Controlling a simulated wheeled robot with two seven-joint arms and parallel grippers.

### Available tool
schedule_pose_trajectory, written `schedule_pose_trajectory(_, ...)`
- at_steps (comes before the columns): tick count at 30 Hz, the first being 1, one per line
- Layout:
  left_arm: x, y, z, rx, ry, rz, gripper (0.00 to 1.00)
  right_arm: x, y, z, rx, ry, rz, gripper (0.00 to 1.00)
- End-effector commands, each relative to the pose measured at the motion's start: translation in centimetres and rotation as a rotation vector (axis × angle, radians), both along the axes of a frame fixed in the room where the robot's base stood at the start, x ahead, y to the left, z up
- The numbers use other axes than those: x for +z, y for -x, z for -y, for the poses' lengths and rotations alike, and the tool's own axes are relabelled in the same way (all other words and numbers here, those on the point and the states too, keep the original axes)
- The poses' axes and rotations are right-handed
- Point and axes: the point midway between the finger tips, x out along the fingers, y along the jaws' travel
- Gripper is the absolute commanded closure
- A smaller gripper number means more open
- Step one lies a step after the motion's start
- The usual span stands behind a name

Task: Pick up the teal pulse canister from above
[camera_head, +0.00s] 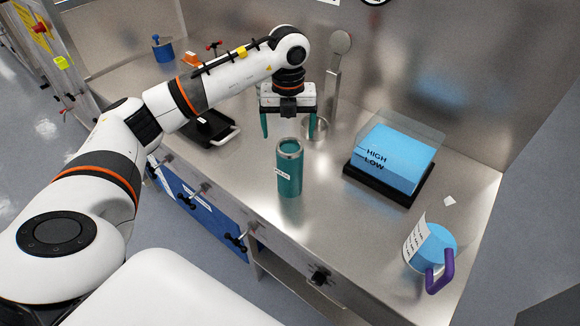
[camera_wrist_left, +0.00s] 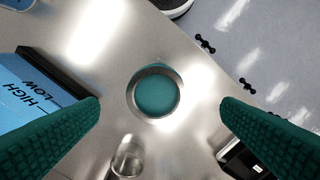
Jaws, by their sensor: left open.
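The teal pulse canister (camera_head: 289,172) stands upright on the steel bench in the head view, with a metal rim at its top and a white label on its side. In the left wrist view I look down on its round teal top (camera_wrist_left: 155,94) inside the metal ring. My left gripper (camera_head: 289,133) points down above the bench, open and empty. In the left wrist view its two teal fingers (camera_wrist_left: 160,108) are spread wide on either side of the canister, with no contact visible. My right gripper is not in view.
A blue HIGH/LOW block (camera_head: 397,156) on a black base stands to the right. A blue jug with a purple handle (camera_head: 440,272) stands near the right end. The bench's front edge (camera_head: 262,222) is close.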

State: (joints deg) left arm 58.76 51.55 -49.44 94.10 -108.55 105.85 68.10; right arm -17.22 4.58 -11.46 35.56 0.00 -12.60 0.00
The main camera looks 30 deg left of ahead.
Motion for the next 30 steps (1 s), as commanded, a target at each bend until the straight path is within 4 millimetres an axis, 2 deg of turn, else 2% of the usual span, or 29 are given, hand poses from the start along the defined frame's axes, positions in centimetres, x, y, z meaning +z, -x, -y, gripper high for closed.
schedule_pose_trajectory(4, -2.2, 0.0, 0.1, -0.001, 0.002, -0.002, 0.12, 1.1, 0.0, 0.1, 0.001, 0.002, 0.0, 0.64)
schedule_pose_trajectory(10, -3.7, 0.0, 0.1, -0.002, 0.002, -0.001, 0.12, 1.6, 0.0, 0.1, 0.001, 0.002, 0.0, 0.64)
schedule_pose_trajectory(16, -6.2, -0.4, 0.2, -0.002, 0.004, -0.004, 0.12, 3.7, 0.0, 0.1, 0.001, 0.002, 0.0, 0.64)
schedule_pose_trajectory(21, -8.4, -0.4, 0.2, -0.003, 0.004, -0.001, 0.12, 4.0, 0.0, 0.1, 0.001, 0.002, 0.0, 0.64)
schedule_pose_trajectory(29, -8.7, -0.4, 0.2, -0.004, 0.004, 0.001, 0.12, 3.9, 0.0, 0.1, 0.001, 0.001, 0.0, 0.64)
schedule_pose_trajectory(30, -8.7, -0.4, 0.2, -0.004, 0.004, 0.001, 0.19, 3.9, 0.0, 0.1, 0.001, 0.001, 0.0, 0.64)
